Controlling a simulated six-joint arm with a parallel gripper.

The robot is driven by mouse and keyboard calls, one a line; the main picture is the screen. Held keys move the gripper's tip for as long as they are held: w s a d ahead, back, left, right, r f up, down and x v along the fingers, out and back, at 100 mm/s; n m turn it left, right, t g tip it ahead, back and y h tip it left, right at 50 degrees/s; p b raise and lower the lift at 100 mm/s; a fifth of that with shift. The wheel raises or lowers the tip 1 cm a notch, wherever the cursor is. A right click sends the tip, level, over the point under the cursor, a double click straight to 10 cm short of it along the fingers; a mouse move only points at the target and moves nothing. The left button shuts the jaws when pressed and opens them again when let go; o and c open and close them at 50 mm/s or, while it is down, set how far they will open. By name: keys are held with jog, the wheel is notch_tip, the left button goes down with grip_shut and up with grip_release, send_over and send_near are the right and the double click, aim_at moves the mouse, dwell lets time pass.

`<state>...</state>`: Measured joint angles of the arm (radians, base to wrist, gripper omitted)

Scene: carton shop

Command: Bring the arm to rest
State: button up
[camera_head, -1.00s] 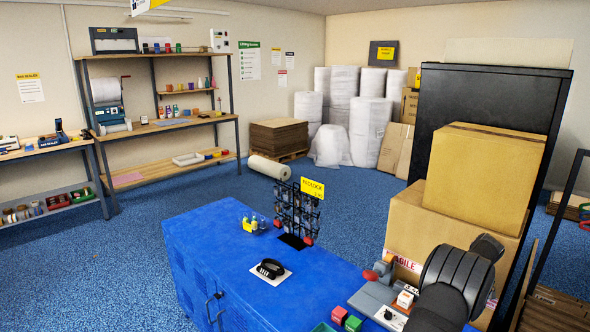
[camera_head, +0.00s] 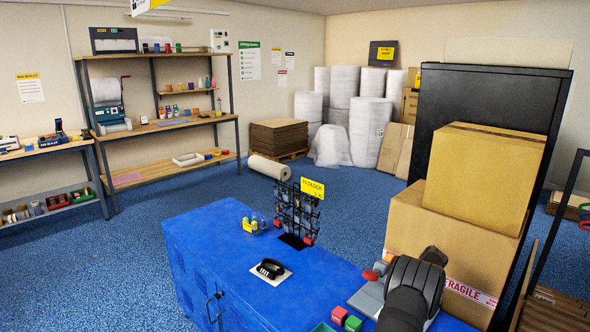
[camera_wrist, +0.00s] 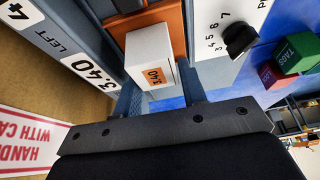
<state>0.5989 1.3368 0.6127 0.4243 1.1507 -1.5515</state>
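My gripper (camera_wrist: 161,90) shows in the wrist view as a dark bar with two fingers standing apart. It looks open. A white box with an orange label (camera_wrist: 150,62) stands just beyond the fingers; whether they touch it is unclear. In the head view my dark arm (camera_head: 408,290) reaches over the right end of the blue bench (camera_head: 225,265). There my fingers and the white box are hidden behind it.
A white plate with a black dial (camera_wrist: 225,30), a green block (camera_wrist: 297,52) and a red block (camera_wrist: 275,77) are close by. Large cartons (camera_head: 440,235) stand right behind the arm. A wire rack (camera_head: 295,212) and a black tape dispenser-like item (camera_head: 270,268) are further left.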

jog(key=shift+w+a, duration=0.75)
jog(key=shift+a, duration=0.05)
jog(key=shift+d+r, duration=0.15)
jog(key=shift+r, duration=0.5)
jog(key=v, duration=1.6)
jog(key=shift+w+a+f+m+h, duration=0.25)
jog(key=shift+a+m+h, duration=0.1)
jog(key=shift+a+m, duration=0.4)
jog(key=shift+w+a+f+m+h, duration=0.3)
jog(key=shift+a+m, duration=0.3)
jog(key=shift+m, duration=0.25)
jog(key=shift+w+a+f+m+h, duration=0.25)
jog(key=shift+a+m+h, duration=0.1)
jog(key=shift+a+m, duration=0.4)
